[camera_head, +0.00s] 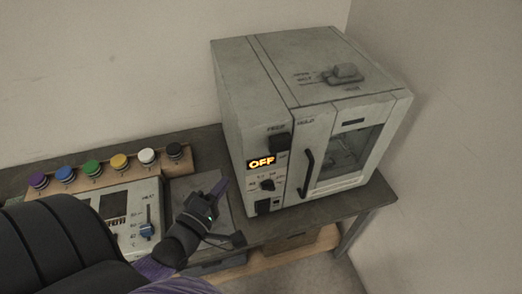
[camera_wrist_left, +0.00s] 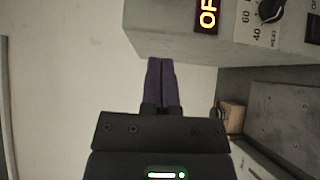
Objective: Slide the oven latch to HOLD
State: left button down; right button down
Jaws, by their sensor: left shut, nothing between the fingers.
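The pale grey oven (camera_head: 262,110) stands on the bench at the right; its lower part also shows along the top of the left wrist view (camera_wrist_left: 165,25). The black latch block (camera_head: 279,143) is on the oven's front, above the lit OFF display (camera_head: 261,162). It sits under the left one of two labels, which seem to read FREE and HOLD, with HOLD to its right. My left gripper (camera_head: 222,185) is shut and empty, left of the oven and below the latch, apart from it. Its purple fingers (camera_wrist_left: 160,64) touch each other. My right gripper is not in view.
A black door handle (camera_head: 307,174) stands out right of the display, and a dark knob (camera_head: 267,185) is below it. A control box with a blue slider (camera_head: 147,230) and a row of coloured knobs (camera_head: 119,161) are at the left. A wall is close on the oven's right.

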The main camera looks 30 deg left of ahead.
aim_at(279, 146)
pick_arm(q)
jog(key=w, duration=0.8)
jog(key=shift+w+a, duration=0.35)
jog(key=shift+w, duration=0.05)
jog(key=w+d, duration=0.1)
jog(key=w+d+p, duration=0.1)
jog(key=w, duration=0.1)
jog(key=shift+w, duration=0.1)
jog(key=shift+w+d, duration=0.3)
jog(key=shift+w+d, duration=0.1)
jog(key=w+d+b, duration=0.1)
jog(key=w+d, duration=0.1)
jog(key=shift+w+d, duration=0.25)
jog(key=shift+w, duration=0.15)
